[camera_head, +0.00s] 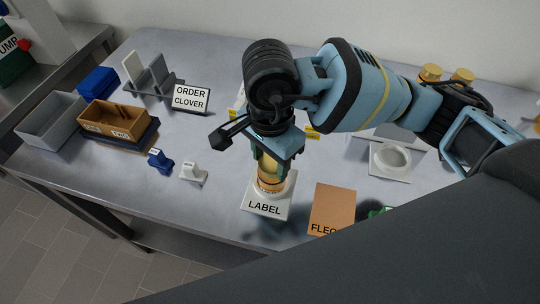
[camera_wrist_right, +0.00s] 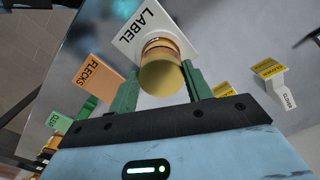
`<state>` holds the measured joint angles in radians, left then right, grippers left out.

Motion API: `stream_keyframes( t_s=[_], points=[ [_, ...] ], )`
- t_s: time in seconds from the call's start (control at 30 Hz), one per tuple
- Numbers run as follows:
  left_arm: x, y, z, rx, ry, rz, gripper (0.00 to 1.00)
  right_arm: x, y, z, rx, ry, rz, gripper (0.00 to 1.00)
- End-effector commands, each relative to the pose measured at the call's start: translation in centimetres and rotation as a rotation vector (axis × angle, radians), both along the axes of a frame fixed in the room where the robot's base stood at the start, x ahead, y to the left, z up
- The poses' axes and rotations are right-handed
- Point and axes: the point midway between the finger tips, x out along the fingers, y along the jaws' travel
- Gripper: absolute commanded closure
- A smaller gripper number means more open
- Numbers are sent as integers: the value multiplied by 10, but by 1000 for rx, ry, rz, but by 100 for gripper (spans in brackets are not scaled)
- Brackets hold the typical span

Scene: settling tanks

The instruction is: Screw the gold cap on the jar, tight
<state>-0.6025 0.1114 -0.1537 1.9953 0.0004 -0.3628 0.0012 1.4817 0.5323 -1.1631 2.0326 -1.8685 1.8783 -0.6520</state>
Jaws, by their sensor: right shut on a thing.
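The jar (camera_head: 270,187), amber with a pale rim band, stands upright on the white stand marked LABEL (camera_head: 264,209). My right gripper (camera_head: 270,164) points down over it, its green fingers on either side of the jar's top. In the right wrist view the gold cap (camera_wrist_right: 161,78) sits between the fingers of my right gripper (camera_wrist_right: 159,84), which is shut on it. The cap is in line with the jar (camera_wrist_right: 162,46) beneath. I cannot tell whether its thread is engaged or how tight it is. My left gripper is not in view.
An orange FLECKS card (camera_head: 332,207) lies right of the stand. A white round dish (camera_head: 391,158) and gold-topped jars (camera_head: 430,72) stand further right and back. Bins (camera_head: 51,119), a brown tray (camera_head: 115,119) and small blue and white pieces (camera_head: 193,172) are at left.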

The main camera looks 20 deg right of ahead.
Motion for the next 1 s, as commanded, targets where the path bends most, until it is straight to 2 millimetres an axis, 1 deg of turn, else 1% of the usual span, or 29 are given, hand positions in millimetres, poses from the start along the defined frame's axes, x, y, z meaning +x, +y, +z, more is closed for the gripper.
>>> stream_keyframes(
  t_s=[0.37, 0.4, 0.57, 0.6, 0.77, 0.87, 0.93, 0.97, 1.0],
  points=[
    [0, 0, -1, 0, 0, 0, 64, 0, 0, -1, 0, 0, 0, 72],
    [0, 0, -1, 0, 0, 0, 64, 0, 0, -1, 0, 0, 0, 50],
    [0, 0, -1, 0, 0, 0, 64, 0, 0, -1, 0, 0, 0, 29],
    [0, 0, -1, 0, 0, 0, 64, 0, 0, -1, 0, 0, 0, 25],
    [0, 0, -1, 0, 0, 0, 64, 0, 0, -1, 0, 0, 0, 25],
    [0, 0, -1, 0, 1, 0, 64, 0, 0, -1, 0, 0, 0, 15],
    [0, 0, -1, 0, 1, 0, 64, 0, 0, -1, 0, 0, 0, 6],
    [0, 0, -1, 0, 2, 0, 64, 0, 0, -1, 0, 0, 0, 4],
    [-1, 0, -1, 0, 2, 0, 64, 0, 0, -1, 0, 0, 0, 4]
  ],
)
